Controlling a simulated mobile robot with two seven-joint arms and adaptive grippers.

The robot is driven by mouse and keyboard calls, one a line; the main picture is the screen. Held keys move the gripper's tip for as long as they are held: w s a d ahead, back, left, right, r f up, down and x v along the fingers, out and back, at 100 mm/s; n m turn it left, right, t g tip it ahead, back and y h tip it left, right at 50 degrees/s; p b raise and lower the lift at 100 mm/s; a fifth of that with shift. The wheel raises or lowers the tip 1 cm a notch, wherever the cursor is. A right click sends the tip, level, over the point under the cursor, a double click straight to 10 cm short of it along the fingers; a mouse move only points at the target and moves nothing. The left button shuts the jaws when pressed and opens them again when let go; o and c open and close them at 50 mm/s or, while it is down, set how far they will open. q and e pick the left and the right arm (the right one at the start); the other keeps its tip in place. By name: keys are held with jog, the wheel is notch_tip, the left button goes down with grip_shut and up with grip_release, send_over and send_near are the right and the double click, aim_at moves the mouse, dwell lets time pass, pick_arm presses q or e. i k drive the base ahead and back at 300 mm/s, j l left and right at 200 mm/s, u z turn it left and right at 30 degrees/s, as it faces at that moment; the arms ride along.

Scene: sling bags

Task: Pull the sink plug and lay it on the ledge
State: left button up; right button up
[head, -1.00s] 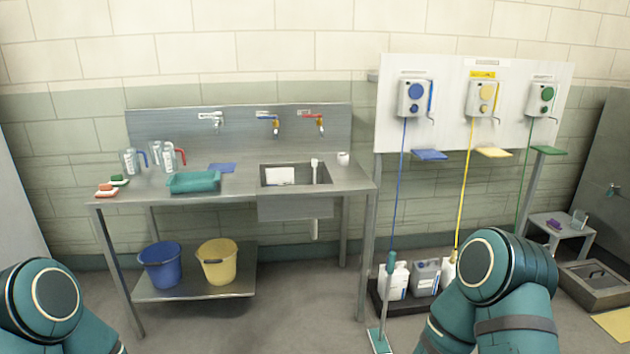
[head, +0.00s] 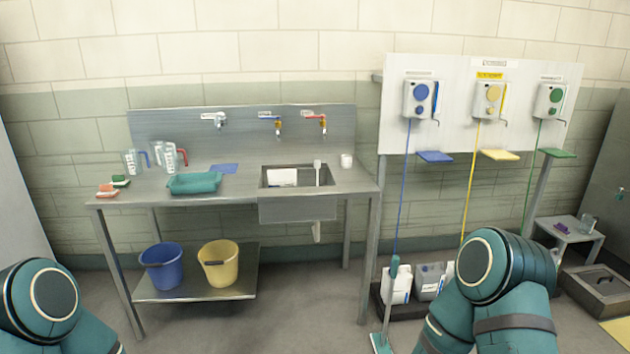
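The sink (head: 297,208) is a rectangular basin set into the right part of a steel bench. A pale upright post with a wider top (head: 317,165) stands in the right part of the basin; it may be the plug, but it is too small to be sure. A white flat piece (head: 283,177) shows in the basin's left part. The steel ledge (head: 357,183) to the right of the basin carries a small white cup (head: 346,160). Only teal links of my two arms show at the lower corners. Neither gripper is in view.
A teal tray (head: 194,183), jugs (head: 168,157) and brushes (head: 107,190) occupy the bench's left side. Buckets (head: 162,267) stand on the lower shelf. A teal-handled pole (head: 390,290) and white containers (head: 398,284) stand right of the bench. The floor before the sink is clear.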

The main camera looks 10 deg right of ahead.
aim_at(353, 180)
jog(key=i+l+u, duration=0.25)
jog(key=i+l, duration=0.2)
jog(key=l, duration=0.2)
jog(key=i+l+u, duration=0.25)
jog(key=i+l, duration=0.15)
jog(key=l, duration=0.3)
jog(key=i+l+u, duration=0.15)
jog(key=l, duration=0.2)
